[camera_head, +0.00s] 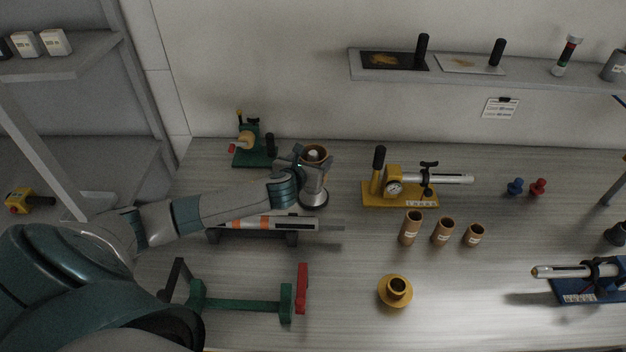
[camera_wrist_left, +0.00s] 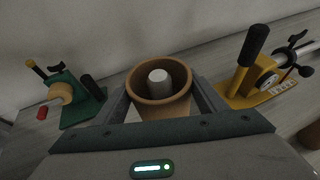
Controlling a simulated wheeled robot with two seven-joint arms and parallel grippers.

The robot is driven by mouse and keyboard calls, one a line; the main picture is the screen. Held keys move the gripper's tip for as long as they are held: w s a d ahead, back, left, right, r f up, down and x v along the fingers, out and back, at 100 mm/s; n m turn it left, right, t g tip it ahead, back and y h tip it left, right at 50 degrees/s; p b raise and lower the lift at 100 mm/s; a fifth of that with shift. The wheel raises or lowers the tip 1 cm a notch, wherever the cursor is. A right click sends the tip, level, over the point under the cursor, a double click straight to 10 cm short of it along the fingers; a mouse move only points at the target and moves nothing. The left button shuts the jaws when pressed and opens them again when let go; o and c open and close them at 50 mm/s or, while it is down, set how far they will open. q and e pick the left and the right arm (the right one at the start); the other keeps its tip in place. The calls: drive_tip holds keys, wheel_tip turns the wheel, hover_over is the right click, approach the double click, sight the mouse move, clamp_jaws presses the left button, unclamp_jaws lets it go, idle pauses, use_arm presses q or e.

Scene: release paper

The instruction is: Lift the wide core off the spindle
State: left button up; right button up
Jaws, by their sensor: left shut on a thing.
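The wide core (camera_head: 314,153) is a brown cardboard tube standing around a pale spindle (camera_head: 313,176) with a round metal base at the back of the table. In the left wrist view the wide core (camera_wrist_left: 158,104) is seen from above, with the light top of the spindle (camera_wrist_left: 159,78) inside its opening. My left gripper (camera_head: 315,168) is shut on the wide core, one finger on each side. The core's lower part is hidden by the gripper. My right gripper is not in view.
A green device (camera_head: 254,150) stands left of the spindle, and a yellow gauge device (camera_head: 400,190) right. Below my left arm lies a roller on a dark stand (camera_head: 260,224). Three brown cores (camera_head: 442,232) and a yellow flanged piece (camera_head: 396,290) stand right of centre.

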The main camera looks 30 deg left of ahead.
use_arm(q)
drive_tip(key=shift+r+p, duration=0.9)
drive_tip(key=shift+r, duration=2.5)
drive_tip(key=shift+r, duration=0.1)
drive_tip(key=shift+r, duration=2.65)
drive_tip(key=shift+f, duration=0.1)
